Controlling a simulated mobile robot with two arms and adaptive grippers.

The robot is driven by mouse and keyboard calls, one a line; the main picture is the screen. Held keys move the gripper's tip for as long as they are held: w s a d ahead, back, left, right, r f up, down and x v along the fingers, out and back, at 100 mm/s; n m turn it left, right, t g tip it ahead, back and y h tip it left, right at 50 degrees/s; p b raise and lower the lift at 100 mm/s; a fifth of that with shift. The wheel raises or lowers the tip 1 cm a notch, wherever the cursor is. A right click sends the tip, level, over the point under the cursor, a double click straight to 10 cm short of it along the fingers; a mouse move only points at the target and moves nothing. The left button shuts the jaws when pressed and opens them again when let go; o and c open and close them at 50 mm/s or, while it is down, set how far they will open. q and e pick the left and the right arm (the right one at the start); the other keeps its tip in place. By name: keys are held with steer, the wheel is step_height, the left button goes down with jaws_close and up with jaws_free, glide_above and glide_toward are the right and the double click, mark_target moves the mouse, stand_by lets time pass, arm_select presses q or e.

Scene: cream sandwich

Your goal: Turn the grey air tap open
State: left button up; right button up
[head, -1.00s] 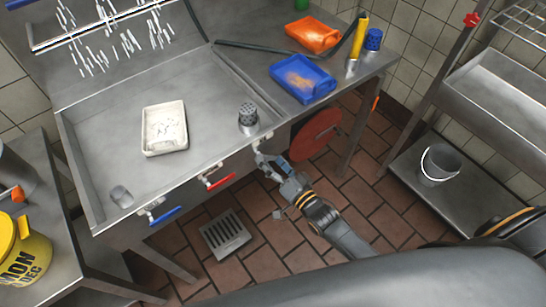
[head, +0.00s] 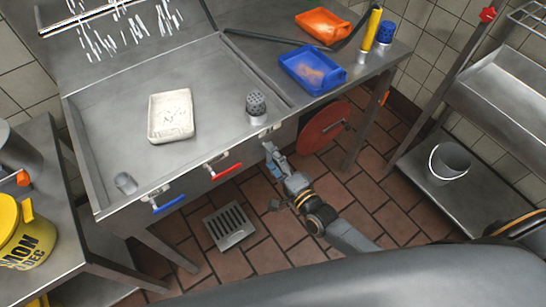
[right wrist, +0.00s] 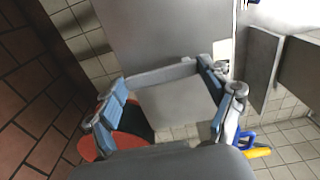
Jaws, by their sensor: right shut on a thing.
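The grey air tap (head: 268,131) is on the sink's front edge, right of the red-handled tap (head: 225,171) and the blue-handled tap (head: 168,204). My right gripper (head: 269,149) is right at the grey tap and covers most of its handle. In the right wrist view a grey bar, which looks like the tap's lever (right wrist: 160,74), spans between the blue-padded fingertips, and the gripper is shut on it. The lever's exact angle is hard to tell in the head view. My left gripper is out of view.
The steel sink (head: 110,110) holds a white tray (head: 171,116) and a perforated grey cup (head: 256,104). A red disc (head: 325,127) is under the counter, close to my right gripper. A drain grate (head: 229,225) lies in the tiled floor.

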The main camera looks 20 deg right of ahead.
steer(key=shift+m, duration=0.3)
steer(key=o, duration=1.6)
steer(key=v, duration=1.2)
